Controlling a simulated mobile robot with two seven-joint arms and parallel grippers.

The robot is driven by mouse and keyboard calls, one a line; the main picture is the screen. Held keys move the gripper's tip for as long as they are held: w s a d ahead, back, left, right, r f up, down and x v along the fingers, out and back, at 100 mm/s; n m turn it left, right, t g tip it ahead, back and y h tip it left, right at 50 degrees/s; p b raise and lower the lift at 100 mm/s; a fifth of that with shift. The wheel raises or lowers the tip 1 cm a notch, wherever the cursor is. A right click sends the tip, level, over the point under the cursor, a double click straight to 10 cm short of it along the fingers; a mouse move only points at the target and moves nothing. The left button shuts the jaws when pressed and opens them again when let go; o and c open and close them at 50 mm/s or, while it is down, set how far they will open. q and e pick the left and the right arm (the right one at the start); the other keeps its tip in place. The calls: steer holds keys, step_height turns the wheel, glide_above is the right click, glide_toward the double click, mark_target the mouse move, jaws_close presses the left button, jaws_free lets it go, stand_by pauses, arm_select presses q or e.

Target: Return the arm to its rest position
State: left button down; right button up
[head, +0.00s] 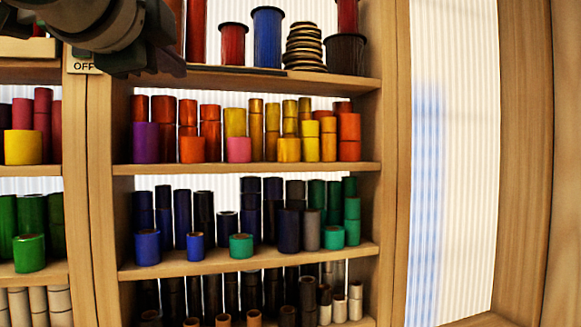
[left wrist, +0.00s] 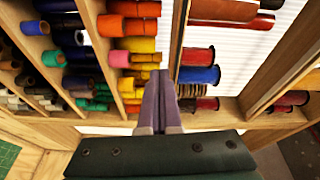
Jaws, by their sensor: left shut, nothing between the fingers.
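My left arm comes in at the top left of the head view, and my left gripper (head: 160,58) is dark there, in front of the shelf unit. In the left wrist view the two purple-grey fingers (left wrist: 160,85) lie together, shut with nothing between them. They point toward the shelves of coloured foil rolls. My right gripper is in neither view.
A wooden shelf unit (head: 102,200) holds many foil rolls, such as orange (head: 191,149) and blue (head: 147,247) ones. Spools (head: 267,37) stand on the upper shelf. A switch plate marked OFF (head: 83,67) sits by my arm. A pale corrugated panel (head: 455,150) is at right.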

arm_select(q)
steer(key=s+a+f+n+g, duration=0.1)
steer(key=s+f+n+g, duration=0.35)
steer(key=f, duration=0.85)
steer(key=s+f+n+g, duration=0.3)
steer(key=s+f, duration=0.2)
steer(key=f, duration=0.9)
steer(key=s+a+f+n+g, duration=0.1)
steer(key=s+f+n+g, duration=0.1)
steer(key=s+f, duration=0.3)
steer(key=s+f+n+g, duration=0.2)
steer(key=s+f+n, duration=0.1)
steer(key=s, duration=0.7)
steer(key=s+a+f+n+g, duration=0.1)
steer(key=s+f+n+g, duration=0.1)
steer(key=s+f, duration=0.4)
steer(key=s+g, duration=0.1)
steer(key=s, duration=0.1)
steer(key=shift+s+a+f, duration=0.3)
steer(key=shift+a, duration=0.05)
